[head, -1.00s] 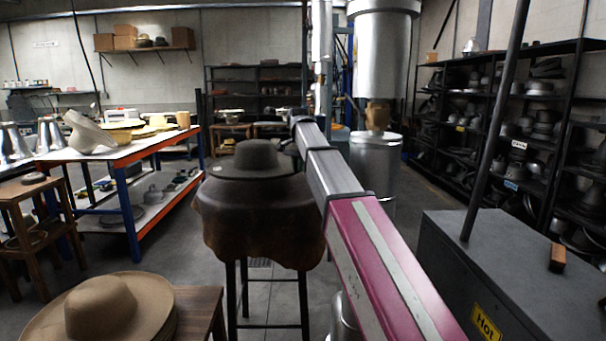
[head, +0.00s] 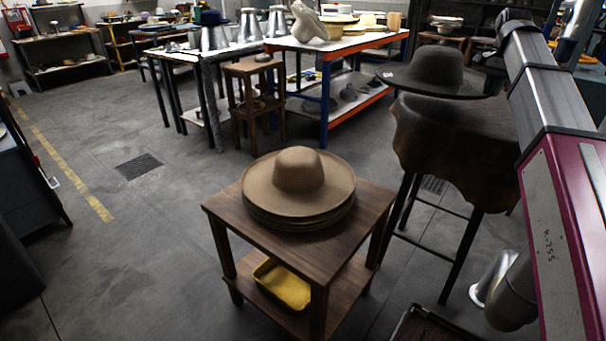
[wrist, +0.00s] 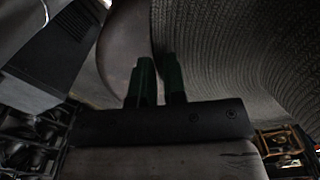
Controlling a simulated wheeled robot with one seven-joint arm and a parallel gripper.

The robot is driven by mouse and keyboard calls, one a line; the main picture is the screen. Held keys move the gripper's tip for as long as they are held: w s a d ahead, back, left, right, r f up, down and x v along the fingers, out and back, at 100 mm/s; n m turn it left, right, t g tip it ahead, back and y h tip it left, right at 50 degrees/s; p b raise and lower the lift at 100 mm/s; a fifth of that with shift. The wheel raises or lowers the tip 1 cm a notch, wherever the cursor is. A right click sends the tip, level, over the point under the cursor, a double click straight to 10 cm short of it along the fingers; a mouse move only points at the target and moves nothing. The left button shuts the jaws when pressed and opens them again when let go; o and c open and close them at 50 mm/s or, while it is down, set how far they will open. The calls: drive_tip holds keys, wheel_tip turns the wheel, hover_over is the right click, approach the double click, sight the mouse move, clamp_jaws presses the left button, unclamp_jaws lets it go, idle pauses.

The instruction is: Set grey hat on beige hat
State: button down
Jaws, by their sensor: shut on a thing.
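The grey hat (head: 437,68) is at the upper right of the head view, over the leather-covered stool (head: 450,130), brim roughly level. I cannot tell whether its brim clears the leather. In the wrist view its ribbed grey felt (wrist: 235,50) fills the upper right. My gripper (wrist: 158,78) has its two green fingers close together at the brim, shut on it. In the head view the fingers are hidden beside the hat. The beige hat (head: 298,175) lies crown up on top of a stack of similar brims on a small wooden table (head: 230,225), left of the leather-covered stool.
A yellow tray (head: 282,285) sits on the wooden table's lower shelf. A tall wooden stool (head: 254,70) and a workbench with orange edges (head: 340,45) stand behind. My arm runs along the right side. The floor at left (head: 130,220) is clear.

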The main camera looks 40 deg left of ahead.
drive_tip(key=s+a+f+n, duration=0.4)
drive_tip(key=s+a, duration=0.6)
drive_tip(key=a, duration=0.1)
drive_tip(key=s+a+f+n, duration=0.4)
drive_tip(key=s+a, duration=0.6)
drive_tip(key=a, duration=0.2)
drive_tip(key=s+a+f+n, duration=0.4)
drive_tip(key=s+a+n, duration=0.1)
drive_tip(key=s+a, duration=0.55)
drive_tip(key=shift+w+d+f, duration=0.15)
drive_tip(key=shift+w+f, duration=1.75)
drive_tip(key=shift+w, duration=0.05)
drive_tip(key=shift+w+d+f, duration=0.2)
drive_tip(key=shift+w+f, duration=1.65)
drive_tip(key=shift+w, duration=0.05)
drive_tip(key=shift+w+d+f, duration=0.15)
drive_tip(key=shift+w+f, duration=1.75)
drive_tip(key=shift+w, duration=0.05)
drive_tip(key=shift+f, duration=0.55)
drive_tip(key=c, duration=1.2)
unclamp_jaws()
